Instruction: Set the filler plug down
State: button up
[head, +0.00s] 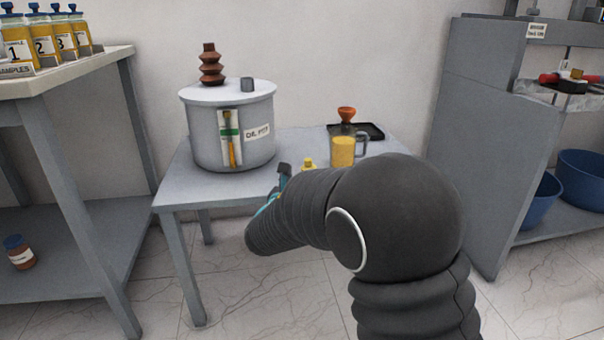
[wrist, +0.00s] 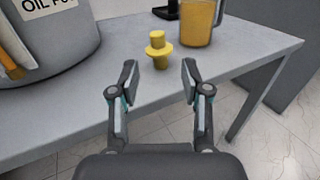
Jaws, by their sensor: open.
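The yellow filler plug (wrist: 158,50) stands upright on the grey table (wrist: 235,65), near the front edge. In the head view the top of the plug (head: 308,163) shows just past my arm. My gripper (wrist: 160,72) is open and empty, with its fingertips a little short of the plug and apart from it. In the head view only part of my gripper (head: 284,170) shows; my arm hides the rest.
The grey transformer tank (head: 205,140) with a brown bushing (head: 210,65) stands left of the plug. A jug of yellow liquid (head: 342,152) stands close by on the right. Behind it is a black tray (head: 370,131) with an orange-brown funnel (head: 346,114). The table's front right is clear.

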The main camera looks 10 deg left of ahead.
jog(key=s+d+r+m+g+h, duration=0.25)
jog(key=s+d+m, duration=0.2)
jog(key=d, duration=0.45)
jog(key=s+d+r+m+g+h, duration=0.1)
jog(key=s+d+m+g+h, duration=0.2)
jog(key=d+m, duration=0.45)
jog(key=s+d+f+m+g, duration=0.1)
jog(key=s+d+m+g, duration=0.5)
jog(key=s+d, duration=0.5)
jog(key=s+a+f+m+y, duration=0.1)
jog(key=s+m+y, duration=0.3)
jog(key=s+m, duration=0.4)
jog(key=s+a+f+m+y, duration=0.2)
jog(key=s+m+y, duration=0.3)
jog(key=s, duration=0.7)
jog(key=f+m, duration=0.1)
jog(key=m, duration=0.1)
jog(key=shift+s+a+m, duration=0.15)
jog(key=shift+s+m, duration=0.15)
jog(key=shift+m, duration=0.1)
